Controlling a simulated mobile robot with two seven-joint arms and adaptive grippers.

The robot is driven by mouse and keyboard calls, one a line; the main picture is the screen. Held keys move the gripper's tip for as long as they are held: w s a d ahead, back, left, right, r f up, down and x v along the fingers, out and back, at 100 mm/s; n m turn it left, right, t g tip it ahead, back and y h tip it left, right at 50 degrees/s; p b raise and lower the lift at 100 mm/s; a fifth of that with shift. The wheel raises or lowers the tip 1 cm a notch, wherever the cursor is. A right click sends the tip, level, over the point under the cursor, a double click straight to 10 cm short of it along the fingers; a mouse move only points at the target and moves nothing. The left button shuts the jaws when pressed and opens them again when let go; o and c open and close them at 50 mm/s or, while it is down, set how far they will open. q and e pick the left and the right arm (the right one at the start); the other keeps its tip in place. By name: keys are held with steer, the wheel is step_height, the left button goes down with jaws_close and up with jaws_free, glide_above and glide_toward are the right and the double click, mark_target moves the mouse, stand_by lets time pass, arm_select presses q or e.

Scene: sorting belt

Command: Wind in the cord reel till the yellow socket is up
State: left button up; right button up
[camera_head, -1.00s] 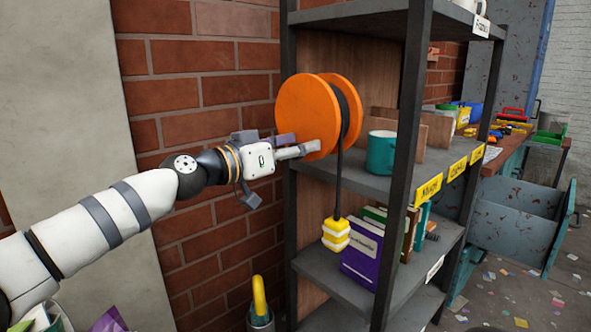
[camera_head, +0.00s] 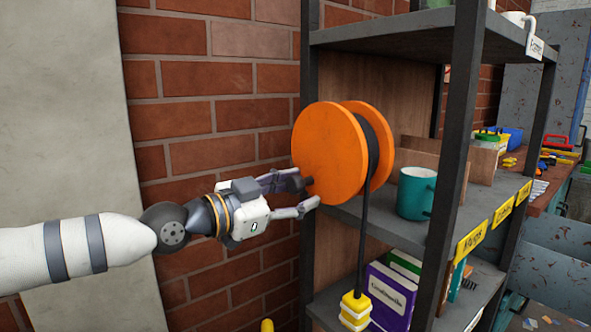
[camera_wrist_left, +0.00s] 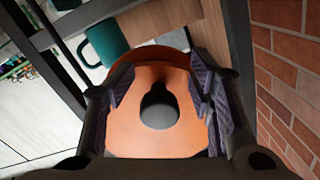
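The orange cord reel (camera_head: 330,155) stands at the left end of a shelf. A black cord (camera_head: 362,240) hangs from it past the shelf edge. The yellow socket (camera_head: 355,310) hangs at the cord's end, beside a purple book near the bottom of the head view. My left gripper (camera_head: 310,192) is at the reel's left face. In the left wrist view its fingers (camera_wrist_left: 163,95) are spread on either side of the reel's dark knob (camera_wrist_left: 160,106), with gaps on both sides. My right gripper is not in view.
A teal mug (camera_head: 416,192) stands on the shelf right of the reel. A brick wall (camera_head: 225,110) is close behind my left arm. Books (camera_head: 392,295) stand on the shelf below.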

arm_select(q)
steer(key=shift+s+d+f, duration=0.1)
steer(key=shift+f, duration=0.1)
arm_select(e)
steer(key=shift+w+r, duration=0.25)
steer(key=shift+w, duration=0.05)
